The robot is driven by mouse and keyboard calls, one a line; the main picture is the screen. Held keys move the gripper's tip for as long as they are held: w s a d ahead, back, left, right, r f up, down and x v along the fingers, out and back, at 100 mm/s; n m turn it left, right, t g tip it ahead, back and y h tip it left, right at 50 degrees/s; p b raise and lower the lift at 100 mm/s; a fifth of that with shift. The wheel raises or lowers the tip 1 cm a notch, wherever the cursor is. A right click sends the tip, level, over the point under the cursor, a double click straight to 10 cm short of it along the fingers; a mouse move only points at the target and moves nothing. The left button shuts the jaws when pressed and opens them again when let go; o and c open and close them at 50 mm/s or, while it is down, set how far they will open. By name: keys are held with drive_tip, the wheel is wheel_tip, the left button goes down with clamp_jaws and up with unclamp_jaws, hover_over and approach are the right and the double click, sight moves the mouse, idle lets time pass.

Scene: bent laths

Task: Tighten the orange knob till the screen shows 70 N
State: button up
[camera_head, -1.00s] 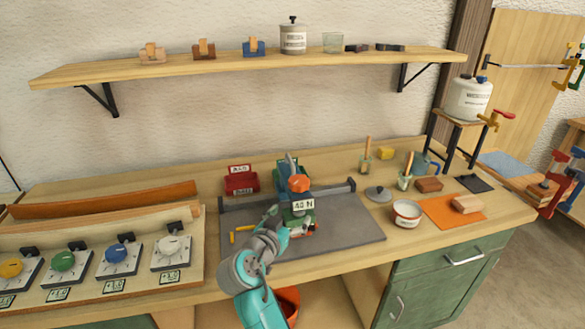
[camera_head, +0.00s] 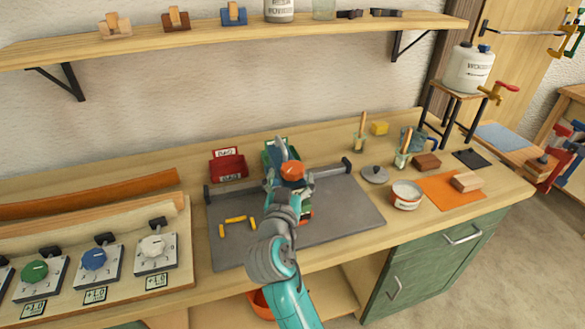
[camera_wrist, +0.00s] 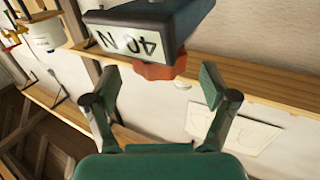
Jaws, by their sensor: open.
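The orange knob (camera_head: 291,171) is on the green device (camera_head: 275,152) standing on the grey mat. In the wrist view the knob (camera_wrist: 158,70) sits under the device's dark body, between and just beyond my fingertips. My gripper (camera_head: 290,184) is open around the knob's near side, and the wrist view shows its two fingers (camera_wrist: 158,88) apart with nothing held. The screen (camera_wrist: 126,40) appears upside down in the wrist view and reads 40 N. In the head view my gripper hides the screen.
Yellow pieces (camera_head: 236,219) lie on the grey mat (camera_head: 340,215), left of my arm. A red bin (camera_head: 228,168) stands behind left. A row of dials (camera_head: 95,260) fills the left bench.

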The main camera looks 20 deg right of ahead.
sight(290, 176)
drive_tip(key=shift+x, duration=1.85)
drive_tip(key=c, duration=1.2)
